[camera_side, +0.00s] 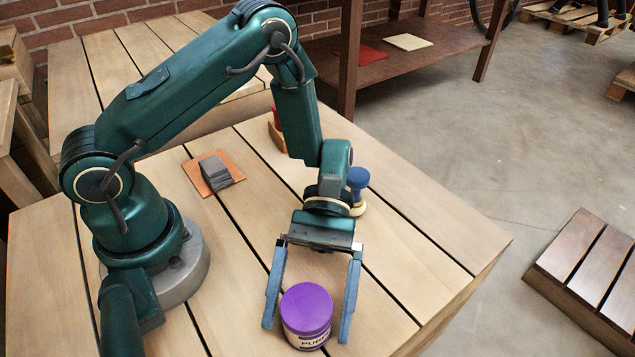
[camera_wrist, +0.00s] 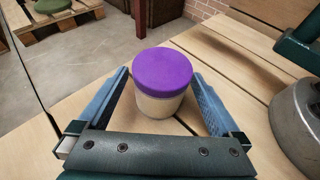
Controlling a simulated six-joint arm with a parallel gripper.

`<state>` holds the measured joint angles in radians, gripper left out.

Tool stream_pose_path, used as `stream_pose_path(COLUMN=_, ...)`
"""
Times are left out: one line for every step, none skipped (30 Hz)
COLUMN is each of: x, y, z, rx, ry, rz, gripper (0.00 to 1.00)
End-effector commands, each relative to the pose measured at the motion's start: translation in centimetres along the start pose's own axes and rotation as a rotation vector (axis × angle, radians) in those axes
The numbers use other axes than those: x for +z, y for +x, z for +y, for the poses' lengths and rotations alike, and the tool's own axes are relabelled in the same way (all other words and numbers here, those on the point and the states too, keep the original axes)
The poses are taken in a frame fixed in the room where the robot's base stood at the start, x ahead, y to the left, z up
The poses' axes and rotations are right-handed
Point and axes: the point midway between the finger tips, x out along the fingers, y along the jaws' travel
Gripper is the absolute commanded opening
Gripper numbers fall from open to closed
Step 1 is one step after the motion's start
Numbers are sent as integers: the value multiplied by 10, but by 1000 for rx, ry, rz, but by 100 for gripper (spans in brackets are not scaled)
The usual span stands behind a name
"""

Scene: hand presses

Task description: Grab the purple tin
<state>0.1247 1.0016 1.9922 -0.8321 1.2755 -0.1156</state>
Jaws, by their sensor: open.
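The purple tin (camera_side: 306,317) is a round tub with a purple lid and a pale body with dark lettering. It stands upright on the slatted wooden table (camera_side: 400,260) near its front. My gripper (camera_side: 305,333) is open, with one blue finger on each side of the tin in the side view. In the wrist view the tin (camera_wrist: 162,84) stands between and slightly beyond the fingertips of my gripper (camera_wrist: 161,75). I cannot tell whether either finger touches it.
A blue-topped object (camera_side: 358,183) stands just behind my gripper. A grey stack (camera_side: 215,172) lies on an orange square (camera_side: 193,173) near my base. A red item (camera_side: 277,117) is partly hidden behind my arm. The table's right side is clear.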

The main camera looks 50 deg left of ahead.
Motion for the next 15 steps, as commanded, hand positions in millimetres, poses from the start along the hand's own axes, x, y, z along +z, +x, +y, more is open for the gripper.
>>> stream_pose_path(x=1, y=8, z=-1, rx=-6, ry=-4, rz=-3, gripper=100)
stream_pose_path(x=0, y=12, z=-2, rx=-7, ry=-4, rz=-1, gripper=100)
stream_pose_path(x=1, y=17, z=-1, rx=-6, ry=-3, rz=-2, gripper=100)
stream_pose_path(x=1, y=21, z=-1, rx=-5, ry=-3, rz=-2, gripper=100)
stream_pose_path(x=1, y=24, z=-1, rx=-5, ry=-2, rz=-1, gripper=100)
stream_pose_path(x=1, y=28, z=-1, rx=-5, ry=-2, rz=-1, gripper=100)
stream_pose_path(x=1, y=30, z=-1, rx=-3, ry=-2, rz=-1, gripper=100)
stream_pose_path(x=1, y=32, z=-1, rx=-3, ry=-2, rz=0, gripper=100)
stream_pose_path(x=0, y=34, z=-1, rx=-3, ry=-1, rz=1, gripper=100)
stream_pose_path(x=0, y=35, z=-1, rx=-2, ry=-2, rz=2, gripper=100)
stream_pose_path(x=0, y=36, z=-1, rx=-1, ry=-2, rz=2, gripper=100)
stream_pose_path(x=0, y=36, z=-1, rx=0, ry=-2, rz=2, gripper=100)
stream_pose_path(x=0, y=36, z=-1, rx=0, ry=-2, rz=3, gripper=100)
stream_pose_path(x=0, y=36, z=-1, rx=0, ry=-2, rz=3, gripper=100)
stream_pose_path(x=0, y=36, z=-1, rx=0, ry=-2, rz=3, gripper=100)
